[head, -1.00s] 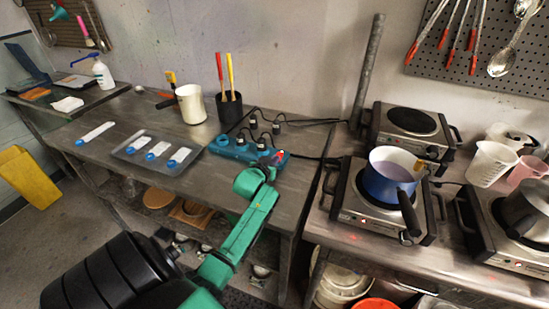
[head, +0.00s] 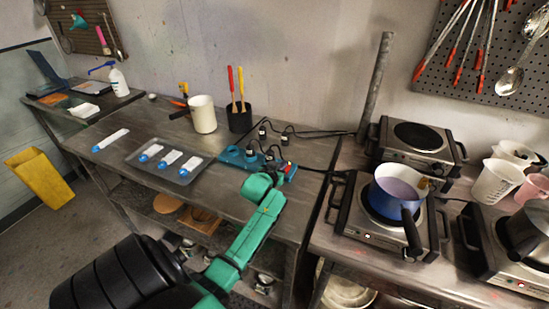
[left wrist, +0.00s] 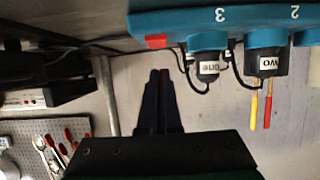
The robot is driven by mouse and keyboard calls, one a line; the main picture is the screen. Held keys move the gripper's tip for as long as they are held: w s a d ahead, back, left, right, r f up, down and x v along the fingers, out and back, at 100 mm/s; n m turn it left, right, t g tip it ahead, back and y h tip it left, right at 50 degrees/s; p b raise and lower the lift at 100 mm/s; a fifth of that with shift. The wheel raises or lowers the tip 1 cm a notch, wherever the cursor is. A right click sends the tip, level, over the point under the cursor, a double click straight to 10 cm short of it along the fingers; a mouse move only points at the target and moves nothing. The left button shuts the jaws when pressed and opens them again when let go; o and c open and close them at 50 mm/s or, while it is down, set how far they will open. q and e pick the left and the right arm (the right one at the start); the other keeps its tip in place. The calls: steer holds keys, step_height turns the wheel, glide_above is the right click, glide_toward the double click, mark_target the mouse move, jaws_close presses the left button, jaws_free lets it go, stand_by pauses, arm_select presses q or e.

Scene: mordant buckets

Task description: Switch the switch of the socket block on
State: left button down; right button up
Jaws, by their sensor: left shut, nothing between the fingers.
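The blue socket block (head: 232,157) lies along the front of the left bench, with several black plugs in it. Its red switch (head: 291,168) is at the right end; in the left wrist view the switch (left wrist: 156,41) shows as a small red piece beside the socket marked 3. I cannot tell its on or off position. My left gripper (head: 280,174) is at the block's right end, partly hidden by its own wrist in the head view. In the left wrist view its dark fingers (left wrist: 158,74) are shut and empty, pointing close to the switch. My right gripper is not in view.
A tray (head: 183,178) with labelled strips lies left of the block. A black pot with tool handles (head: 240,120) and a white canister (head: 203,115) stand behind it. A hot plate with a blue pan (head: 396,186) is to the right. Black cables run behind the block.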

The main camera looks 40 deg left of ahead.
arm_select(q)
steer(key=b+v, duration=0.1)
steer(key=v, duration=1)
steer(key=shift+d+f+b, duration=0.15)
steer(key=shift+f+b, duration=0.05)
steer(key=shift+b, duration=0.1)
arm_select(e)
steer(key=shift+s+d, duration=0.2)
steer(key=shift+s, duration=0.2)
arm_select(q)
steer(key=shift+s, duration=0.1)
